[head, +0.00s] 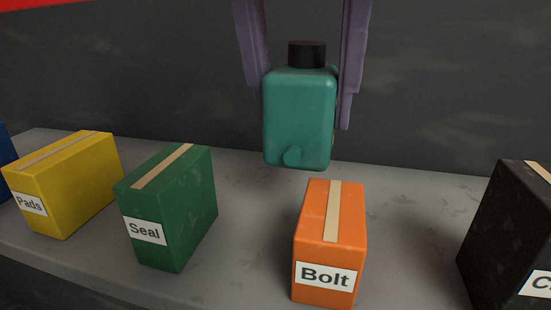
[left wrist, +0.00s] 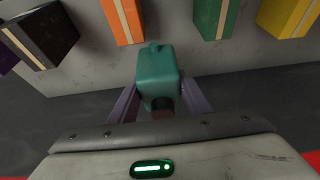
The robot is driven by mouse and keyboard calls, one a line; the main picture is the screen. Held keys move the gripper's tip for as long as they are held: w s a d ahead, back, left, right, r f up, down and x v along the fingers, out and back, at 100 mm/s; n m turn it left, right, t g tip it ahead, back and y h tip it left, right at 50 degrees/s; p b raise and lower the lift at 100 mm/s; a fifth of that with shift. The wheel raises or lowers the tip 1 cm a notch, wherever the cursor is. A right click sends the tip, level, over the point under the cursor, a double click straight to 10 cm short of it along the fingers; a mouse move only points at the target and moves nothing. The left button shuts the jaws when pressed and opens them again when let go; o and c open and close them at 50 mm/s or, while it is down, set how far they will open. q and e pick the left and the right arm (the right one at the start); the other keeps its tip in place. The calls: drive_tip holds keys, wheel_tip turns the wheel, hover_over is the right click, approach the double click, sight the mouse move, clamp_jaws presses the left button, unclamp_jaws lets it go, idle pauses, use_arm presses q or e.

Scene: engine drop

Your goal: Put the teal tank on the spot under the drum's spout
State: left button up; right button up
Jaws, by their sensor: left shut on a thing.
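The teal tank (head: 299,118) is upright with a dark cap on top and a small round knob low on its front. My left gripper (head: 342,108) is shut on it, with one purple finger on each side. The tank hangs in the air above the back part of the shelf, behind the orange box. The tank (left wrist: 158,72) also shows in the left wrist view, between the fingers of my left gripper (left wrist: 158,100). The drum, its spout and the spot are not in view. My right gripper is not in view.
A grey shelf (head: 400,188) holds a yellow Pads box (head: 75,180), a green Seal box (head: 180,205), an orange Bolt box (head: 317,240) and a black box (head: 505,225). A blue box edge (head: 3,165) shows at far left. Bare shelf lies between the orange and black boxes.

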sight(300, 152)
use_arm(q)
drive_tip(key=shift+f, duration=2.95)
drive_tip(key=o, duration=1.3)
drive_tip(key=shift+r, duration=0.1)
